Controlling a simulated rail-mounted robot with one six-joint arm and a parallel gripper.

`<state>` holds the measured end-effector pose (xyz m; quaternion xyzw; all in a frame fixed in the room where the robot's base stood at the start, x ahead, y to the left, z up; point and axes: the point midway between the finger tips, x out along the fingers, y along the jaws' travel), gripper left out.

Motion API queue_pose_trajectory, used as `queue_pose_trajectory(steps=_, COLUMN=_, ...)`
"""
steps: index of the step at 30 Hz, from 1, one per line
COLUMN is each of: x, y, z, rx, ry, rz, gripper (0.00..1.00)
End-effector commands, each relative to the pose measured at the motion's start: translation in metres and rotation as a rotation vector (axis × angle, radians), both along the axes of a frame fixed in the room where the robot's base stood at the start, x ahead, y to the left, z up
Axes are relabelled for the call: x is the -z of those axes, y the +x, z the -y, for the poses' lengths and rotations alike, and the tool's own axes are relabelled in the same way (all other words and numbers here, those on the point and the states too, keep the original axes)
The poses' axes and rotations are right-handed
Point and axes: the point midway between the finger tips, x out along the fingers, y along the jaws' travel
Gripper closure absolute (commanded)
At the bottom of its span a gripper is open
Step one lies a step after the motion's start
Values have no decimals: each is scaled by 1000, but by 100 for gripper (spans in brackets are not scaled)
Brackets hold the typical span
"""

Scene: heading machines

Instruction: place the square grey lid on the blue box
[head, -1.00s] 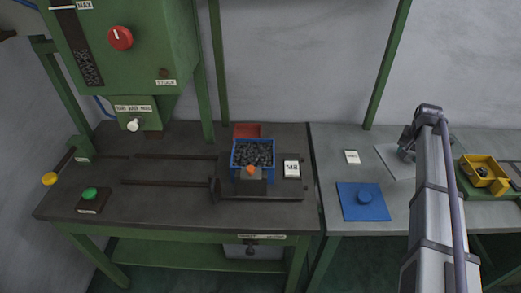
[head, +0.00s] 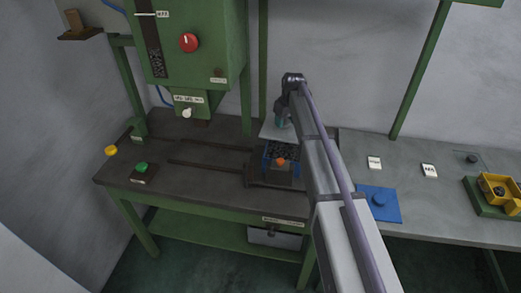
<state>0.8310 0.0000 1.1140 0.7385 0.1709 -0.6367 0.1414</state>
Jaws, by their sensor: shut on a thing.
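My gripper (head: 282,122) is shut on the square grey lid (head: 270,131), which it holds roughly flat. The lid is at the back of the blue box (head: 268,161) in the head view, seemingly above its far side. The box stands on the dark fixture of the left bench. Its dark contents show in front of the lid, so the box is not covered there. My arm hides the box's right side, and the gap between lid and box cannot be judged. The fingertips are small and partly hidden.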

Motion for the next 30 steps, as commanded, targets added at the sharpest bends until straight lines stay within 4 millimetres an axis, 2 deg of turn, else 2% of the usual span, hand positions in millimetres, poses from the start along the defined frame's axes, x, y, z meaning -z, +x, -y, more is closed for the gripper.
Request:
queue_pose_trajectory(steps=7, x=4, y=0, z=0, rx=-64, ry=-8, rz=4, gripper=76)
queue_pose_trajectory(steps=15, x=66, y=0, z=0, rx=-62, ry=-7, rz=4, gripper=76)
queue_pose_trajectory(steps=20, x=65, y=0, z=0, rx=-62, ry=-8, rz=5, gripper=76)
queue_pose_trajectory(steps=26, x=103, y=0, z=0, rx=-61, ry=-8, rz=4, gripper=76)
queue_pose_trajectory(steps=29, x=104, y=0, z=0, rx=-61, ry=-8, rz=4, gripper=76)
queue_pose_trajectory(steps=30, x=101, y=0, z=0, rx=-61, ry=-8, rz=4, gripper=80)
